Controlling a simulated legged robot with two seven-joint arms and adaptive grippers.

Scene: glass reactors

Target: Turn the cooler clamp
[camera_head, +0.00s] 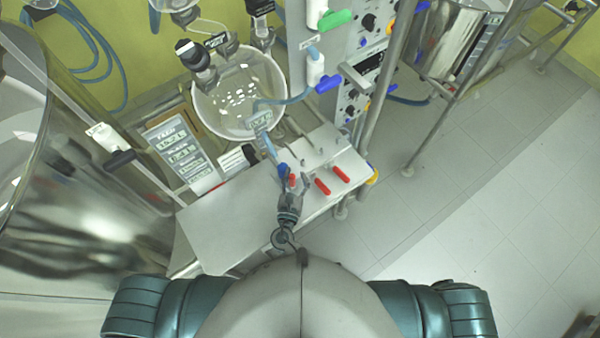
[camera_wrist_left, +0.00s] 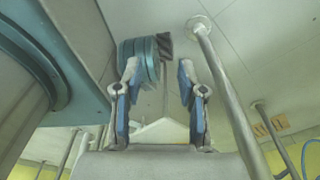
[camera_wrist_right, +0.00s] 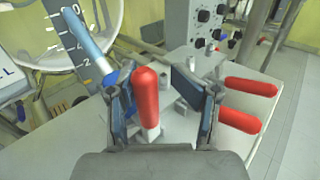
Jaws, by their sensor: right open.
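Several red-handled clamps sit on the metal bench; I cannot tell from the labels which is the cooler's. One red handle (camera_wrist_right: 146,92) stands upright between the parted fingers of my right gripper (camera_wrist_right: 156,88). In the head view, my right gripper (camera_head: 292,182) is open at the bench's front edge, around this handle, and partly hides it. Two other red handles, one nearer (camera_head: 322,187) and one farther (camera_head: 340,174), lie to its right. My left gripper (camera_wrist_left: 158,70) is open and empty in the left wrist view; it is not visible in the head view.
A blue-tipped tube (camera_wrist_right: 84,40) lies close to the right gripper's left finger. A glass vessel (camera_head: 240,95) stands behind the bench (camera_head: 215,225). A control panel (camera_head: 365,60) with knobs rises at the back. A large steel tank (camera_head: 80,220) fills the left.

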